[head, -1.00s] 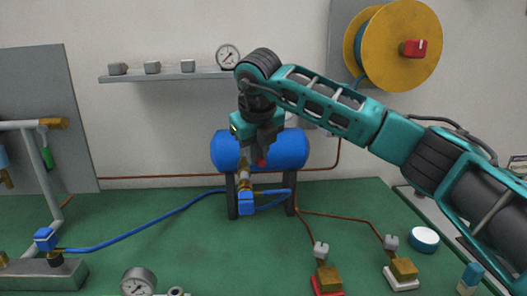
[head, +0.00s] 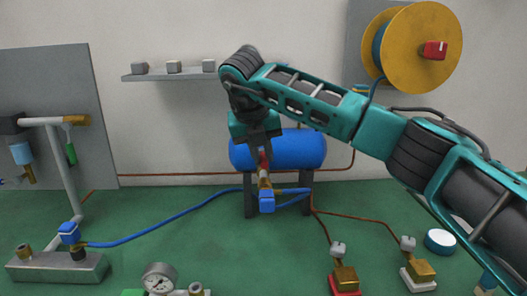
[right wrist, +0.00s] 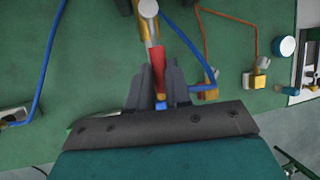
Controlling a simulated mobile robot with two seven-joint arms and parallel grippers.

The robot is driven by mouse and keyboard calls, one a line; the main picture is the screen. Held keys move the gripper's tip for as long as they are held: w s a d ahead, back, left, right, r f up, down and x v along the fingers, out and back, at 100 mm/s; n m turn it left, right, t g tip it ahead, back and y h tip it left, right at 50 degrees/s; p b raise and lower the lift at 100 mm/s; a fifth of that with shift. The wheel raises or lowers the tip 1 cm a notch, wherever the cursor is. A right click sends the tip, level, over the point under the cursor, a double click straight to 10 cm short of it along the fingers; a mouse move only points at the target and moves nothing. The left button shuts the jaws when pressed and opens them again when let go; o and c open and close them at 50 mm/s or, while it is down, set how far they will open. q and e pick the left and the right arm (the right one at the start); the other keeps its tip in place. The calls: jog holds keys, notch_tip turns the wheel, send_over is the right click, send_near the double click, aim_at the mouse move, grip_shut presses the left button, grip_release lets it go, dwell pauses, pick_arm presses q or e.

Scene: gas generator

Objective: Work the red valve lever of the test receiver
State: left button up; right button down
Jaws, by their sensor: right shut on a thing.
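The test receiver is a blue horizontal tank (head: 300,149) on dark legs at the back of the green bench. A brass valve (head: 264,182) with a blue fitting (head: 267,201) stands before its left part. The red lever (head: 262,158) shows just above the brass, partly hidden by my right gripper (head: 263,148). In the right wrist view the red lever (right wrist: 157,62) runs down between the dark fingers of my right gripper (right wrist: 156,88), which is shut on it. My left gripper is not in view.
A blue hose (head: 165,224) runs from the receiver to a grey manifold (head: 58,267) at left. A pressure gauge (head: 159,279) stands at the front. Two brass valves (head: 344,277) (head: 418,270) are at front right. A grey shelf (head: 170,76) is on the wall.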

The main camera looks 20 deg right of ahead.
jog(key=c, duration=1.1)
grip_release()
jog(key=shift+o, duration=0.2)
jog(key=v, duration=1.3)
